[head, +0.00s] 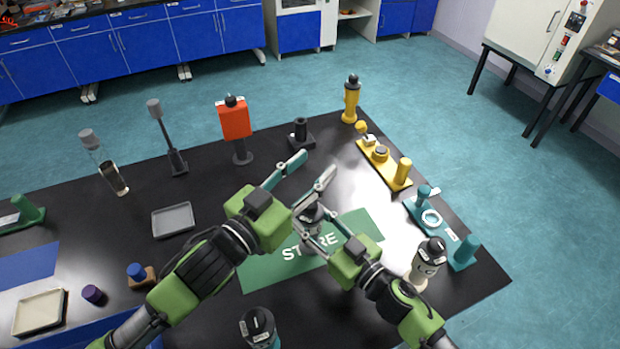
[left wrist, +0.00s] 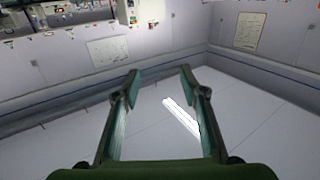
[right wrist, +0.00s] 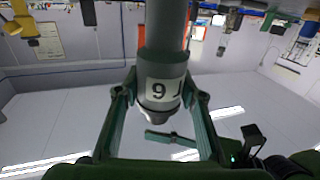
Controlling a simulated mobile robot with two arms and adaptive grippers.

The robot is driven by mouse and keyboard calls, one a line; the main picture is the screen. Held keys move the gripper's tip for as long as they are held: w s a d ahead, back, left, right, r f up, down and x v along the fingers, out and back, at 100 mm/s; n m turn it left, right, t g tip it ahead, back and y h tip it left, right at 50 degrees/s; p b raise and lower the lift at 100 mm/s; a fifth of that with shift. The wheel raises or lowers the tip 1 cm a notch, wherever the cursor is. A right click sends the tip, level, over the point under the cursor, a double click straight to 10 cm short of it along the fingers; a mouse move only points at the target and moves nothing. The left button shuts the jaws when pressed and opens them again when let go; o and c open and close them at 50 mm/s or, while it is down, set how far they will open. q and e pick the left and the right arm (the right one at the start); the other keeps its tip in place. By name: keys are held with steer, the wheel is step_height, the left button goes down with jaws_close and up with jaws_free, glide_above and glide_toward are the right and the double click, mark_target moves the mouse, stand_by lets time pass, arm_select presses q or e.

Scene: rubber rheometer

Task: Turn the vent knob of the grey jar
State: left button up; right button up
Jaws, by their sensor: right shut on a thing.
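The grey jar (head: 310,214) is over the green mat marked STORE (head: 268,275), partly hidden by my grippers. My right gripper (head: 316,222) is shut on it from the front right. In the right wrist view the grey jar (right wrist: 165,65) stands between the fingers, with a white label and a rounded dark end. I cannot make out the vent knob clearly. My left gripper (head: 312,167) is open and empty, above and behind the jar; its spread fingers (left wrist: 160,82) show nothing between them in the left wrist view.
A white jar (head: 428,262) stands right of my right arm, and another dark-topped jar (head: 259,328) is at the front. Teal (head: 440,225) and yellow (head: 385,164) fixtures line the right side. An orange device (head: 234,120) stands behind. A grey tray (head: 173,220) lies left.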

arm_select(q)
steer(key=shift+w, duration=0.1)
steer(key=shift+w+d+f, duration=0.2)
steer(key=shift+w, duration=0.15)
steer(key=w+d+f+n+g+y, duration=0.1)
steer(key=w+d+f+g, duration=0.2)
steer(key=w, duration=0.1)
steer(key=m+g+y, duration=0.1)
steer(key=g+y, duration=0.9)
steer(key=g, duration=0.1)
glide_toward(310, 206)
steer(key=f, duration=0.3)
steer(key=w+f, duration=0.1)
steer(key=f, duration=0.4)
steer(key=shift+w+a+f, duration=0.1)
steer(key=shift+w+f, duration=0.05)
steer(key=shift+f, duration=0.15)
